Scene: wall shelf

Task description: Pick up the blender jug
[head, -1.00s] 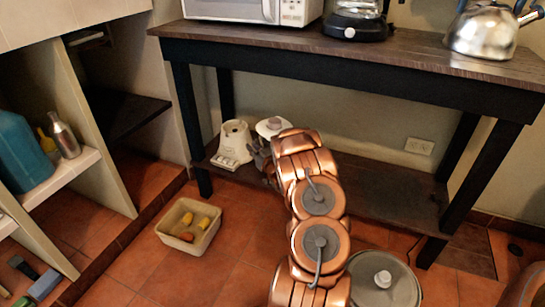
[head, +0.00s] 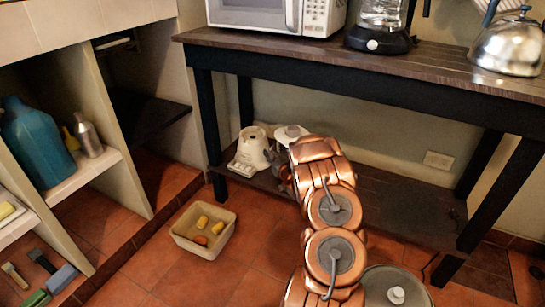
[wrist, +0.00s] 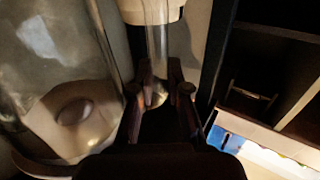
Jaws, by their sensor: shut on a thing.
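The blender jug stands on the low shelf in the head view, its white lid (head: 291,133) showing above my copper arm and most of its body hidden. The white blender base (head: 252,150) is just left of it. In the wrist view, the clear glass of the jug (wrist: 55,55) fills the left side, and a narrow clear upright part, probably its handle, runs between my fingers under a white part. My gripper (wrist: 160,92) is shut on that narrow part. In the head view the gripper is mostly hidden behind the arm.
The table top (head: 310,50) overhangs the low shelf, with a dark leg (head: 208,130) left of the base. A cream bin (head: 203,236) with several small items and a round lidded pot (head: 420,292) are on the floor. The low shelf's right part is clear.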

